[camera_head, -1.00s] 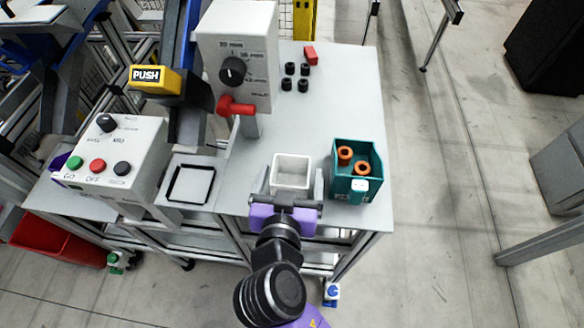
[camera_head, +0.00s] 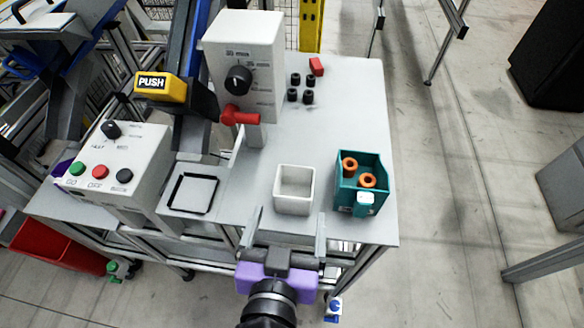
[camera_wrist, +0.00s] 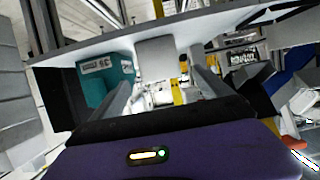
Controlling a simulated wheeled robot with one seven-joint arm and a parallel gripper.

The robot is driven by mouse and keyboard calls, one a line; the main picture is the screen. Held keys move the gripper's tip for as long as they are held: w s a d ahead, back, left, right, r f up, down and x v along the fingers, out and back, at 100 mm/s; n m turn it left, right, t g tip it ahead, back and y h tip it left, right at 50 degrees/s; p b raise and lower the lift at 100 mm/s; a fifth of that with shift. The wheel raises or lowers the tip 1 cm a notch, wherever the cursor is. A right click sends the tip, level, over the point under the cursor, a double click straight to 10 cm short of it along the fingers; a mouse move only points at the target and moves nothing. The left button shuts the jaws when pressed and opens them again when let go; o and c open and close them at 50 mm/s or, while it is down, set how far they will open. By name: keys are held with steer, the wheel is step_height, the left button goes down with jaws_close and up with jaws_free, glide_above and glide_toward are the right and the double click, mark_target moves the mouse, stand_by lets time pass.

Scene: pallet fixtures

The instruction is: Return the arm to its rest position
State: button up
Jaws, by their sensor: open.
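My gripper (camera_head: 285,234) is in the lower middle of the head view, at the table's front edge, with its purple body nearest me. Its two grey fingers are spread apart and nothing is between them. The white open box (camera_head: 294,190) stands on the table just beyond the fingertips, apart from them as far as I can tell. In the wrist view the gripper's fingers (camera_wrist: 165,90) are spread, with the white box (camera_wrist: 155,50) beyond them.
A teal bin (camera_head: 343,200) with orange rings (camera_head: 367,181) stands right of the white box. A control box (camera_head: 115,165) and a dial box with a red lever (camera_head: 241,115) stand left. Several black pieces (camera_head: 309,97) and a red block (camera_head: 316,66) lie behind.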

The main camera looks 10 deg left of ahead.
steer(key=a+r+n+y, duration=0.2)
steer(key=a+n+y, duration=0.3)
steer(key=a, duration=0.1)
steer(key=s+d+f+m+h, duration=0.2)
steer(key=s+d, duration=0.8)
steer(key=d, duration=0.4)
steer(key=s+d+f+m+h, duration=0.2)
steer(key=s+d, duration=0.8)
steer(key=d, duration=0.5)
steer(key=shift+s+d+f+m+t+h, duration=0.15)
steer(key=shift+s+m+t+h, duration=0.15)
steer(key=shift+t, duration=0.1)
